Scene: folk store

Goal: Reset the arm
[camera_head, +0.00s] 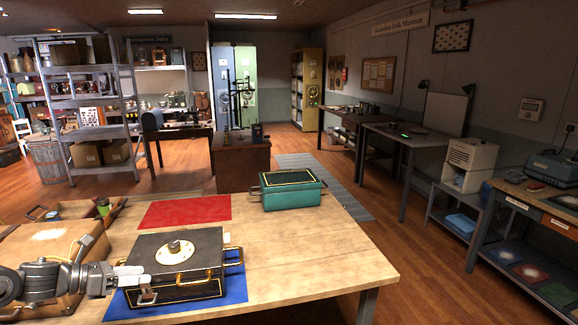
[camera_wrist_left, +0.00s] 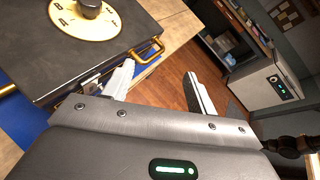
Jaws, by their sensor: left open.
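My left gripper (camera_head: 142,281) is open at the front left of a black case (camera_head: 168,257) in the head view. In the left wrist view, my left gripper (camera_wrist_left: 158,84) shows two spread pale fingers with nothing between them. The left finger is close to the case's brass handle (camera_wrist_left: 150,50); I cannot tell if they touch. The black case (camera_wrist_left: 55,58) has a round cream dial with a dark knob on its lid and sits on a blue mat (camera_head: 237,287). My right gripper is not in view.
The wooden table (camera_head: 330,255) is clear at its right. A teal case (camera_head: 292,196) stands at the back, near a red mat (camera_head: 185,211). A wooden crate (camera_head: 40,250) lies left, beneath my left arm. A grey shelf (camera_head: 92,101) stands beyond.

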